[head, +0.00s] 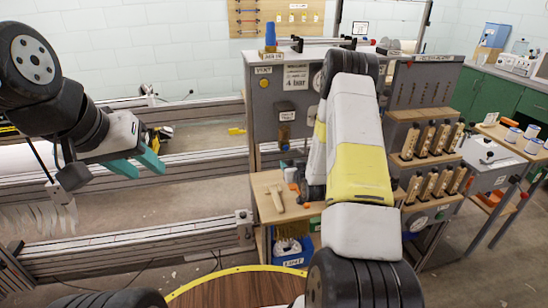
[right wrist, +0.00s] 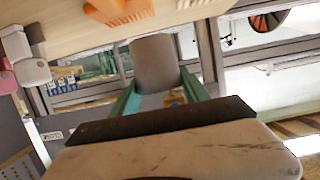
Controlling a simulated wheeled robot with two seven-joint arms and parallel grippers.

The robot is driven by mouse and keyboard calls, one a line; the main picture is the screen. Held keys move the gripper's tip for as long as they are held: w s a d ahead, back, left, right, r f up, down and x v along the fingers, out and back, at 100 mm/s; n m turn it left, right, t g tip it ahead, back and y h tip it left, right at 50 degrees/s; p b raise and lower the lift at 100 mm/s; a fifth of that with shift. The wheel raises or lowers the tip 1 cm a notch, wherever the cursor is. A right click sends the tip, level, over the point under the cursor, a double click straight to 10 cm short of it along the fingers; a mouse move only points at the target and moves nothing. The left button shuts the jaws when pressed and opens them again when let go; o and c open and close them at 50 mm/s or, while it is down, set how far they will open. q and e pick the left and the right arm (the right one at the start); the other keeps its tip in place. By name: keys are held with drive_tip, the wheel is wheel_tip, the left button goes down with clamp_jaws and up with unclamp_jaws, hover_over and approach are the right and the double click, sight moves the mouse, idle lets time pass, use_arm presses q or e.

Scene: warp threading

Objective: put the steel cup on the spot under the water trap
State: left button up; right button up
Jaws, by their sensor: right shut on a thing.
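My right gripper (right wrist: 158,98) is shut on the steel cup (right wrist: 154,62), a plain grey cylinder between its teal fingers in the right wrist view. In the head view, my right arm hides this gripper and the cup. What seems to be the water trap (head: 284,136) is a small amber fitting below a label on the front of the grey cabinet (head: 262,100). The wooden shelf (head: 268,208) lies below it; I cannot make out the spot, partly behind my arm. My left gripper (head: 139,165) is open and empty at the left, over the rails.
Racks of wooden-handled pieces (head: 425,138) are right of my arm. An orange object (right wrist: 120,10) shows near the cup in the right wrist view. Metal rails (head: 130,245) run at left.

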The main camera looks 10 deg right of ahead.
drive_tip(key=w, duration=0.2)
drive_tip(key=w+a, duration=0.1)
drive_tip(key=w, duration=0.4)
drive_tip(key=shift+a+f, duration=0.35)
drive_tip(key=shift+f, duration=1.7)
drive_tip(key=shift+s+f, duration=0.1)
drive_tip(key=shift+f, duration=0.1)
drive_tip(key=o, duration=1.4)
drive_tip(key=shift+r, duration=0.1)
